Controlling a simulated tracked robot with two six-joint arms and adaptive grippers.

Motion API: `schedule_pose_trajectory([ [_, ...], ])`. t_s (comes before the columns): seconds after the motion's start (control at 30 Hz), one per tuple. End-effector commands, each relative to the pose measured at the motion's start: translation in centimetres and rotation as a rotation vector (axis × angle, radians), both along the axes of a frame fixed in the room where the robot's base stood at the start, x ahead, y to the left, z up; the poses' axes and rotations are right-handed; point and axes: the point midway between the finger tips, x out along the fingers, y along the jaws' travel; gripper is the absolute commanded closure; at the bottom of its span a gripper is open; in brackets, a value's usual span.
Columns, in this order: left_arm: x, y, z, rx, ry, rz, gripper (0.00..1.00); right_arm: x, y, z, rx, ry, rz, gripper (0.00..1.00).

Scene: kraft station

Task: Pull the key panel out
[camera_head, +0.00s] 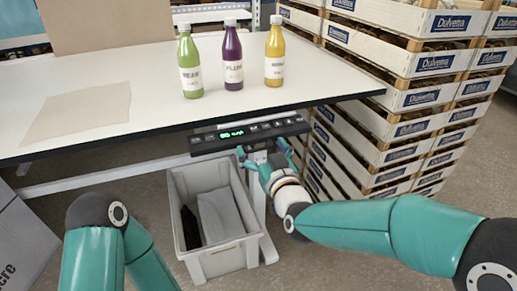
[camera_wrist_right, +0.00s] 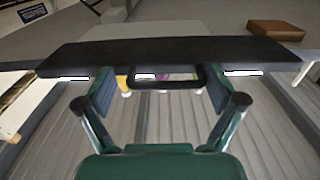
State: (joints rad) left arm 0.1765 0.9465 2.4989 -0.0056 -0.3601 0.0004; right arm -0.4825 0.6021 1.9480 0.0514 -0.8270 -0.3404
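The key panel (camera_head: 213,143) is a black bar with a green lit display and small keys, mounted under the front edge of the white table. In the right wrist view the panel (camera_wrist_right: 170,52) spans the picture as a dark bar, with a black loop handle (camera_wrist_right: 165,88) on its near side. My right gripper (camera_head: 263,152) is open just below and in front of the panel. In the wrist view its fingers (camera_wrist_right: 160,98) stand apart, one on each side of the handle; contact is not visible. My left gripper is out of view; only its arm shows.
A grey bin (camera_head: 186,237) stands on the floor beneath the panel. Stacked wooden crates (camera_head: 375,157) rise close to the right of my right gripper. Green, purple and yellow bottles stand on the white table (camera_head: 140,75) above, with a brown sheet (camera_head: 80,112) at left.

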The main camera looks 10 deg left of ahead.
Motion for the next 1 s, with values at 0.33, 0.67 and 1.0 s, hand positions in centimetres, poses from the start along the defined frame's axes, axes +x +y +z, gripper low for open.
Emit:
schedule_pose_trajectory([
  [0.33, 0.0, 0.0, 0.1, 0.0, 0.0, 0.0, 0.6, -0.7, -0.1, -0.1, -0.003, 0.002, 0.006, 0.06],
  [0.67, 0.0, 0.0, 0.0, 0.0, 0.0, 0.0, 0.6, -5.5, -2.5, -0.1, -0.003, 0.001, 0.006, 0.06],
  [1.0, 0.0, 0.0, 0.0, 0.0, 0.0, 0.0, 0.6, -10.2, -5.0, -0.1, -0.001, 0.0, 0.005, 0.06],
])
